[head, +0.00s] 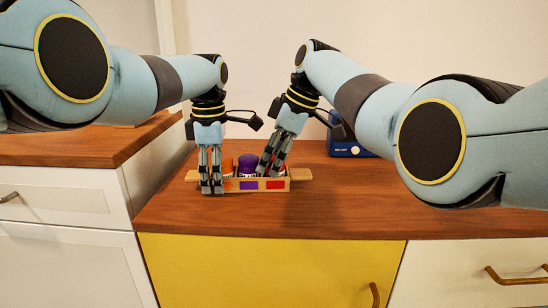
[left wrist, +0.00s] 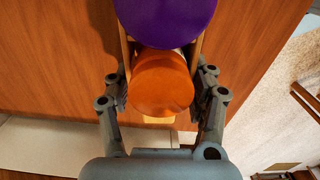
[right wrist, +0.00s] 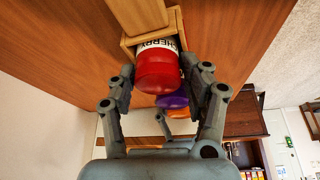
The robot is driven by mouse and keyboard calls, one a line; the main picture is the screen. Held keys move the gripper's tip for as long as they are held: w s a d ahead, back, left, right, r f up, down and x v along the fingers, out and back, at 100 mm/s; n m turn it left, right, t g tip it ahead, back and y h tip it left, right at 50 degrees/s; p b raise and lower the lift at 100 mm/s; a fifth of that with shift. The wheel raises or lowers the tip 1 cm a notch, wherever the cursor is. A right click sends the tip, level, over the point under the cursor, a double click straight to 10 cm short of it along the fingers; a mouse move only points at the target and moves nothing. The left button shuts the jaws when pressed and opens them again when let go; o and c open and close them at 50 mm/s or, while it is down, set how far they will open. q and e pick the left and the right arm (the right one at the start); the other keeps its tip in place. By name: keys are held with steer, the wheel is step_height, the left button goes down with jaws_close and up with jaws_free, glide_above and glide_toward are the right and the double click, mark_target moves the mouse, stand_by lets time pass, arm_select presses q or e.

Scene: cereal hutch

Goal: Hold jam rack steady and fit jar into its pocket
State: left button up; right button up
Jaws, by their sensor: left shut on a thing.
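The wooden jam rack (head: 233,185) stands on the counter, with coloured squares along its front. My left gripper (head: 211,190) is shut on the rack's left end, its fingers on either side of the rack walls by the orange-lidded jar (left wrist: 162,84). A purple-lidded jar (head: 247,166) sits in the middle. The red-lidded cherry jar (right wrist: 157,71) is at the rack's right end, between the fingers of my right gripper (right wrist: 160,78). That gripper is tilted, and whether its fingers touch the jar is unclear. How deep the cherry jar sits is hidden.
A blue device (head: 345,149) stands on the counter behind my right arm. The wooden counter (head: 340,205) is clear to the right of the rack. A white cabinet with a wooden top (head: 85,147) adjoins at left, with the wall behind.

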arm_select(q)
steer(key=shift+w, duration=0.1)
arm_select(e)
steer(key=o, duration=0.3)
steer(key=shift+s+f, duration=0.1)
steer(key=shift+f, duration=0.35)
steer(key=v, duration=1.2)
steer(key=shift+d+r, duration=0.1)
steer(key=shift+r, duration=0.1)
arm_select(q)
steer(key=shift+f, duration=0.1)
steer(key=o, duration=1.3)
